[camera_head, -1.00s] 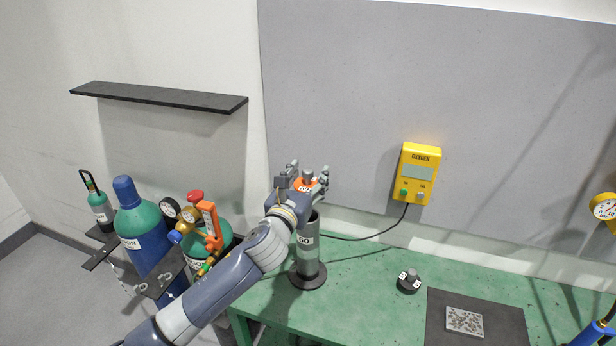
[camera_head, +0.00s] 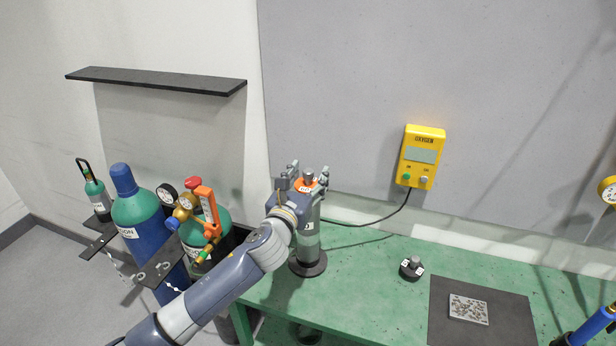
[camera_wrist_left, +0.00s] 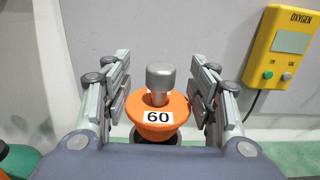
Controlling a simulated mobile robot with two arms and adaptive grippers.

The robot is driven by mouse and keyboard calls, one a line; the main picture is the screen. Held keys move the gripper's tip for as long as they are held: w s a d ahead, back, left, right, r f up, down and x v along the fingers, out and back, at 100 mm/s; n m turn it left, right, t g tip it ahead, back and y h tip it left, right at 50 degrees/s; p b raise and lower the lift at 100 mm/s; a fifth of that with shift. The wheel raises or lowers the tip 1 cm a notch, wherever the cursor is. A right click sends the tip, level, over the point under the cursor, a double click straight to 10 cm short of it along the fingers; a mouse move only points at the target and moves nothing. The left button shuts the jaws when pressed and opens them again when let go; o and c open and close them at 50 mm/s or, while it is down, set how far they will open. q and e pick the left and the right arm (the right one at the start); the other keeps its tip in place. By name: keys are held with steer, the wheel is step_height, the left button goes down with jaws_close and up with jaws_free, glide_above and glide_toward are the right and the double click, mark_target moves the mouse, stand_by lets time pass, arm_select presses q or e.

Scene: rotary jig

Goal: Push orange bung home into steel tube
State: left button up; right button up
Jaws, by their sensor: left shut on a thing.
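The orange bung (camera_head: 306,183), with a grey metal knob on top and a label reading 60, is between the fingers of my left gripper (camera_head: 307,180). The left wrist view shows the bung (camera_wrist_left: 157,108) upright, with a finger on each side; the gripper (camera_wrist_left: 160,95) is shut on it. The steel tube (camera_head: 308,240) stands upright on a round dark base on the green bench, directly below the bung. My gripper and wrist cover the tube's upper part, so I cannot tell how far the bung sits in its mouth. My right gripper is not in view.
A small black knobbed piece (camera_head: 412,267) and a dark mat (camera_head: 500,300) with a speckled plate lie to the right on the green bench (camera_head: 370,270). A yellow oxygen box (camera_head: 421,157) hangs behind. Gas cylinders (camera_head: 140,220) stand at the left.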

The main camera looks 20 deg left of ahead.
mark_target(308, 192)
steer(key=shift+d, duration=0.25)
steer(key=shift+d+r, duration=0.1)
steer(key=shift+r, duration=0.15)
arm_select(q)
steer(key=shift+p, duration=0.7)
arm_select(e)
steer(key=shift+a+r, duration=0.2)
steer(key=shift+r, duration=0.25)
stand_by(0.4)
arm_select(q)
steer(key=shift+f+b, duration=1.6)
steer(key=shift+f, duration=0.7)
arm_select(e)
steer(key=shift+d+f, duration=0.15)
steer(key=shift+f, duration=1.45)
arm_select(q)
steer(key=o, duration=1.2)
steer(key=shift+c, duration=0.2)
steer(key=shift+s, duration=0.1)
steer(key=s, duration=1.2)
steer(key=shift+a, duration=0.2)
